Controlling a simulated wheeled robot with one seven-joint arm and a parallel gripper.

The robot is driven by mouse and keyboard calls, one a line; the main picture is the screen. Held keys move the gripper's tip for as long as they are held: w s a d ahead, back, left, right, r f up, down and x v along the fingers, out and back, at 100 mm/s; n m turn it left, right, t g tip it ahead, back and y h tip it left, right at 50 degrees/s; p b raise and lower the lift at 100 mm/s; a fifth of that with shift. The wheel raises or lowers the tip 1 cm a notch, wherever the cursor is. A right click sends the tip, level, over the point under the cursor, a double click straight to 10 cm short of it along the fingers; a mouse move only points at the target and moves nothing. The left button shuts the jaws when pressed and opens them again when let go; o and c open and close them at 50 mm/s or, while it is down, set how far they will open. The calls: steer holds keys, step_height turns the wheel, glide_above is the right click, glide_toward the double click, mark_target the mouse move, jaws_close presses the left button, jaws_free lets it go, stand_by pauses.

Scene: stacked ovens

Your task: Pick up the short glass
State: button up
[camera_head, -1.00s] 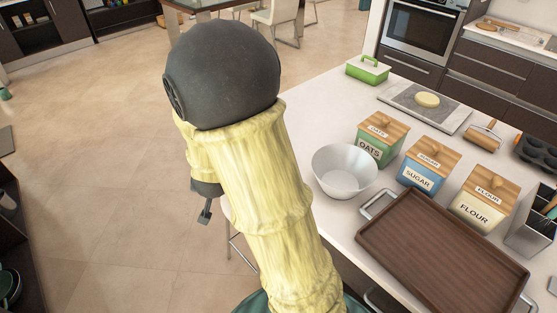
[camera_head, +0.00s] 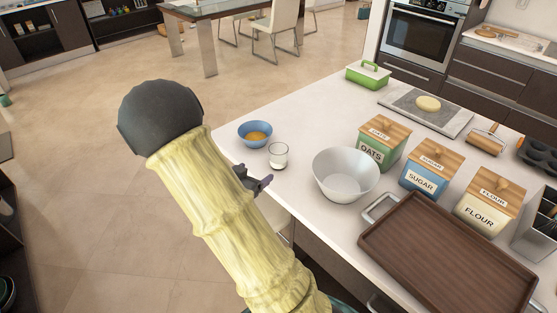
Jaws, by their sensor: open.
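A short clear glass (camera_head: 278,155) with white contents stands upright near the left edge of the white counter. It is between a blue bowl (camera_head: 255,133) and a large white bowl (camera_head: 346,174). My gripper (camera_head: 264,184) shows as a small dark shape beside my yellow arm, just below the glass in the picture and by the counter's edge. Its jaws are open and empty, apart from the glass. My arm hides part of the gripper.
Oats (camera_head: 384,142), sugar (camera_head: 429,168) and flour (camera_head: 488,201) canisters stand to the right of the white bowl. A brown tray (camera_head: 440,255) lies at the counter's front. The counter behind the glass is clear.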

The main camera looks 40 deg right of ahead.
mark_target(275, 160)
steer(key=p+x, duration=0.1)
steer(key=x, duration=1)
steer(key=x, duration=0.1)
steer(key=p+x, duration=0.1)
steer(key=x, duration=0.2)
steer(key=shift+s+d+r, duration=0.2)
steer(key=shift+s+d, duration=0.05)
steer(key=shift+w+d+f, duration=0.3)
steer(key=shift+d, duration=0.05)
steer(key=shift+c, duration=0.2)
steer(key=c, duration=1.2)
steer(key=shift+r, duration=0.2)
